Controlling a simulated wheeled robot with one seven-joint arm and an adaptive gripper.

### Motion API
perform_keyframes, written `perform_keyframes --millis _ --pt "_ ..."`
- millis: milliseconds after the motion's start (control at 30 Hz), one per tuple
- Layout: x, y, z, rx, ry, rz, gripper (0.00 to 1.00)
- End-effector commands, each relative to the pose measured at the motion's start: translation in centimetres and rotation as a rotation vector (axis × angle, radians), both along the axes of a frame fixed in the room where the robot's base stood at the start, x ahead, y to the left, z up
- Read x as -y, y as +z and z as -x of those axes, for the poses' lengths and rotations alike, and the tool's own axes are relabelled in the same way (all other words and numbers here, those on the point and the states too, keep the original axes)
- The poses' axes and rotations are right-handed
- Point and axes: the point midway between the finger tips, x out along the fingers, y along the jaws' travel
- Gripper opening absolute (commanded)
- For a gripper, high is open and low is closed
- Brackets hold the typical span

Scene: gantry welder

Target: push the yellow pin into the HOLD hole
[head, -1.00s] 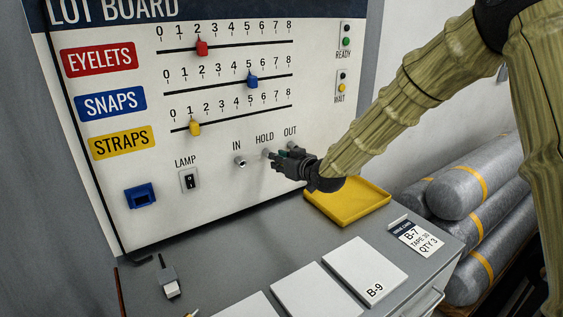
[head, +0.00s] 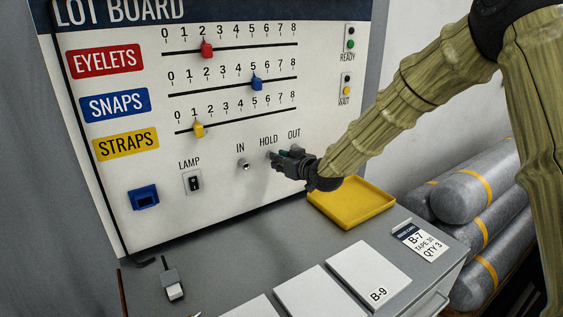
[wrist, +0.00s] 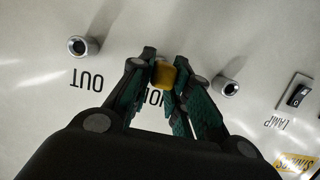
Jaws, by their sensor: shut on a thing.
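The yellow pin (wrist: 166,74) shows between my fingertips in the wrist view. My gripper (wrist: 163,80) is shut on it, with a dark green finger pad on each side. In the head view my gripper (head: 278,157) is at the board just below the HOLD label (head: 269,140), and the pin cannot be made out there. The HOLD hole is hidden behind the pin and fingers, so I cannot tell how deep the pin sits. The HOLD label is partly covered in the wrist view.
The IN hole (head: 244,165) is left of my gripper in the head view. The OUT hole (wrist: 82,46) is on the other side, clear in the wrist view. The lamp switch (head: 194,182) is further left. A yellow tray (head: 352,203) lies on the bench below my gripper.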

Motion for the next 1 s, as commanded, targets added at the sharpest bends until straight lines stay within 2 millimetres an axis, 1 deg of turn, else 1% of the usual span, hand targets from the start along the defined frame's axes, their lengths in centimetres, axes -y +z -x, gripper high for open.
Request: perform_keyframes --millis 100,133,200,267,567,667,767,1000 --pt "-0.1 -0.2 -0.2 -0.003 0.0 0.001 0.0" --pt "-0.1 -0.2 -0.2 -0.003 0.0 0.001 0.21" --pt "-0.1 -0.2 -0.2 -0.003 0.0 0.001 0.34" --pt "-0.1 -0.2 -0.2 -0.003 0.0 0.001 0.44" --pt "-0.1 -0.1 -0.1 -0.002 0.0 0.001 0.44" --pt "0.1 0.0 0.2 -0.002 0.0 0.001 0.44" --pt "0.6 0.3 0.9 -0.002 0.0 0.001 0.44" --pt "2.9 1.4 4.3 -0.001 -0.001 0.0 0.44"
